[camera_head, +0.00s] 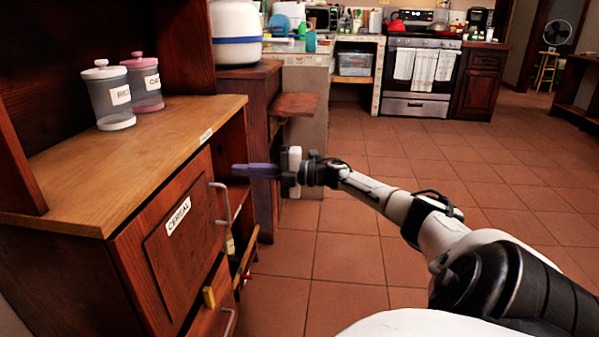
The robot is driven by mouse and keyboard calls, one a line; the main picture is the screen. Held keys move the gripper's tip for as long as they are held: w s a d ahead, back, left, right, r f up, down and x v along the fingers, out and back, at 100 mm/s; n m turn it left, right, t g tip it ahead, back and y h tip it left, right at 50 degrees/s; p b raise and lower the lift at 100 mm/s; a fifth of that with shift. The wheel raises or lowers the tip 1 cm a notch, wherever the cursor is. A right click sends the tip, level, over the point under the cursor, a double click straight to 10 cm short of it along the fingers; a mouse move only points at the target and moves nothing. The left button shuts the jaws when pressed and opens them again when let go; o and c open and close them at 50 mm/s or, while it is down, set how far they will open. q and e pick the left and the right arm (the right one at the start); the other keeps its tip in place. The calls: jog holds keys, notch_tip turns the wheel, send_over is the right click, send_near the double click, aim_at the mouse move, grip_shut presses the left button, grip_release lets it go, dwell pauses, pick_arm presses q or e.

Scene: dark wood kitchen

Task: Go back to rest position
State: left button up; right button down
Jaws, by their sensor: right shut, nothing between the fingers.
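My right arm reaches in from the lower right, and its gripper (256,170) is stretched out to the left. The fingers are together with nothing seen between them. The fingertips are in front of the right part of the wooden cabinet (75,262), near the metal handle of its cereal door (183,228). I cannot tell whether they touch the cabinet. My left gripper is not in view.
Two lidded jars, one grey (108,97) and one pink (143,83), stand on the cabinet top. A lower drawer (215,308) looks partly open. The tiled floor (345,258) is clear towards the stove (420,80) at the back.

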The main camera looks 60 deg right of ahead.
pick_arm(q)
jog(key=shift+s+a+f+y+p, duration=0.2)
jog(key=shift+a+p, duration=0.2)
jog(key=shift+p, duration=0.15)
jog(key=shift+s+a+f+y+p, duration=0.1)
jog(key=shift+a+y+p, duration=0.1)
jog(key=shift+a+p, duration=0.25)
pick_arm(e)
jog(key=v, duration=0.8)
